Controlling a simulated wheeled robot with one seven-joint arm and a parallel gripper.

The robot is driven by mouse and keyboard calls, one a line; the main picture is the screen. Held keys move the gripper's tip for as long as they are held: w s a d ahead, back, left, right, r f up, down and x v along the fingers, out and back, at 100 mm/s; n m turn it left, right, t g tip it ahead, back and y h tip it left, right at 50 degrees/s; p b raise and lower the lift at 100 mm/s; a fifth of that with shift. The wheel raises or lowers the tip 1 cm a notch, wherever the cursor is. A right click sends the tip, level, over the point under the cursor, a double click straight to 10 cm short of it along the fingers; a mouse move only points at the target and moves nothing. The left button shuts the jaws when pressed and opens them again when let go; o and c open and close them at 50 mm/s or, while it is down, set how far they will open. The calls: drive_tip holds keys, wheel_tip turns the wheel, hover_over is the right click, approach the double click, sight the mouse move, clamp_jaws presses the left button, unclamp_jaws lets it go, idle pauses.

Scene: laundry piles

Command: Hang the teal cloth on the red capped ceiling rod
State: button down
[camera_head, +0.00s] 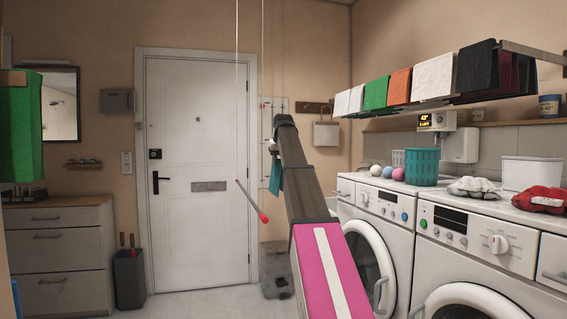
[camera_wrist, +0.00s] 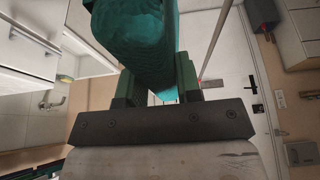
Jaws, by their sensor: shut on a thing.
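The teal cloth (camera_head: 275,178) shows as a small hanging piece just left of my raised arm in the head view. In the wrist view the teal cloth (camera_wrist: 137,45) is bunched between the two fingers of my gripper (camera_wrist: 156,78), which is shut on it. My arm hides most of the gripper in the head view. The rod (camera_head: 250,199) hangs on two thin lines from above, left of the cloth, its red cap (camera_head: 264,218) at the near end. The rod looks bare. A pale bar beside the cloth in the wrist view may be this rod; I cannot tell.
At right stand white washing machines (camera_head: 387,220) with a teal basket (camera_head: 421,167) and cloth piles on top. Folded cloths hang on a rack (camera_head: 447,102) above. A green cloth (camera_head: 20,125) hangs at far left. Floor shows before the white door (camera_head: 197,170).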

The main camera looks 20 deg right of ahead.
hover_over(251, 199)
drive_tip(key=shift+f, duration=7.05)
drive_tip(key=c, duration=0.7)
unclamp_jaws()
